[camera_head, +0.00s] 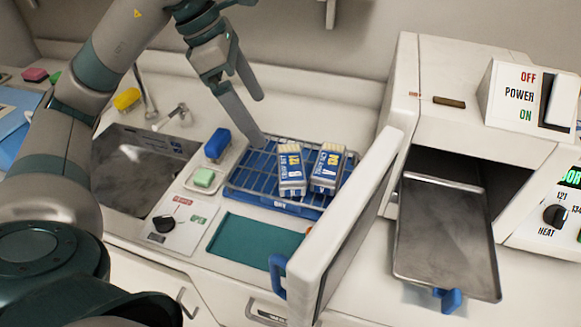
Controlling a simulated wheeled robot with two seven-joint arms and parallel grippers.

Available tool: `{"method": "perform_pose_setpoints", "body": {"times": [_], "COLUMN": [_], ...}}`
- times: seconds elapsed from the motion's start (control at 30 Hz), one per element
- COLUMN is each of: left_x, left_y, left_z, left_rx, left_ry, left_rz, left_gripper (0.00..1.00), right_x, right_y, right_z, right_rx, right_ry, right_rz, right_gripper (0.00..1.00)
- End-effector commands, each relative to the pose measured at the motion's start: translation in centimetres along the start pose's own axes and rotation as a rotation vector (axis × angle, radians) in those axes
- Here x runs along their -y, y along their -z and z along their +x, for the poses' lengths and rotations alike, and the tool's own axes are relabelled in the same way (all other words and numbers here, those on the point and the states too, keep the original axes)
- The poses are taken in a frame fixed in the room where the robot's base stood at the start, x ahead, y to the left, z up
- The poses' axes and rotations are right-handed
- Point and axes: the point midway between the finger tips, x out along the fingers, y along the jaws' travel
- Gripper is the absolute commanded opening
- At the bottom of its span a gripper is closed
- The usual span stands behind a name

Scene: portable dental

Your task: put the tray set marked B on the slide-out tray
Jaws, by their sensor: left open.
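Two blue-and-white packs stand side by side in the wire rack (236,181): a left pack (291,172) and a right pack (326,168). Their printing is small; the left seems to show 121, and I cannot make out a letter B on either. The metal slide-out tray (445,240) sticks out of the open white machine, bare, with a blue handle (449,299) at its front. My left gripper (260,119) is open and empty, pointing down behind and left of the packs, apart from them. My right gripper is not in view.
The machine's white door (345,225) stands open between rack and tray, with a blue handle (277,274). A sink (135,165), a blue block (217,143) and a green block (204,177) lie left of the rack. A teal recess (250,243) in front is empty.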

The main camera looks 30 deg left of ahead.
Motion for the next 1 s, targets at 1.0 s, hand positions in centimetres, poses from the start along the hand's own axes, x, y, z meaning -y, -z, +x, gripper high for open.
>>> {"method": "perform_pose_setpoints", "body": {"times": [1.0], "left_x": [0.0], "left_y": [0.0], "left_z": [9.8], "left_rx": [0.000], "left_ry": [0.000], "left_rz": [0.000], "left_gripper": [1.00], "right_x": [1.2], "right_y": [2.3], "right_z": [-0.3], "right_rx": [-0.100], "right_ry": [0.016], "right_rz": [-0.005], "right_gripper": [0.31]}}
